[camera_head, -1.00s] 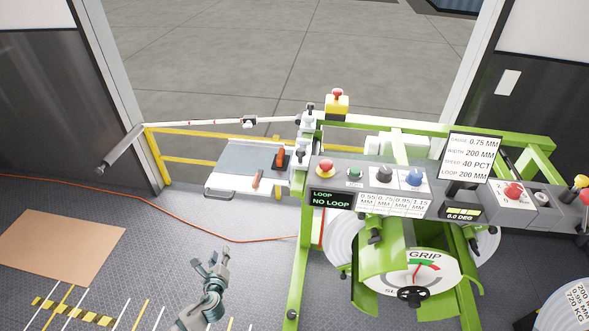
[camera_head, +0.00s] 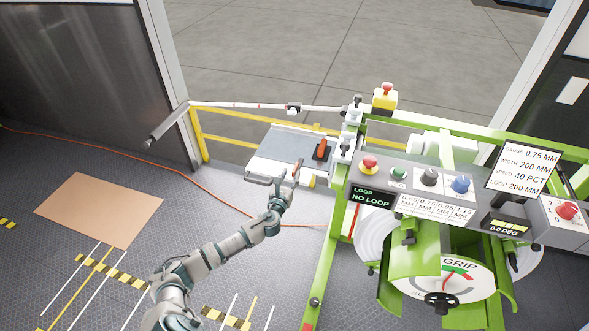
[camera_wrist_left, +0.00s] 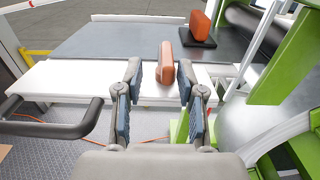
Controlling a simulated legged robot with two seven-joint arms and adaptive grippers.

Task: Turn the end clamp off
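A grey feed table (camera_head: 280,142) with a white front edge sits left of the green machine. A narrow orange-brown handle (camera_head: 296,170) stands at its front edge, and a larger orange lever on a black base (camera_head: 322,149) stands behind it to the right. No label shows which is the end clamp. My left gripper (camera_head: 284,188) is in front of the front handle. In the left wrist view my gripper (camera_wrist_left: 161,78) is open, with the front handle (camera_wrist_left: 167,64) between and just beyond its fingertips, contact unclear. The orange lever (camera_wrist_left: 200,27) is farther off, right. My right gripper is not in view.
A dark bar handle (camera_wrist_left: 55,122) projects left of my gripper. The green machine frame (camera_head: 333,240) stands close on the right. A control panel (camera_head: 412,185) reads "NO LOOP". An orange cable (camera_head: 205,192) crosses the floor. Floor space at left is mostly clear.

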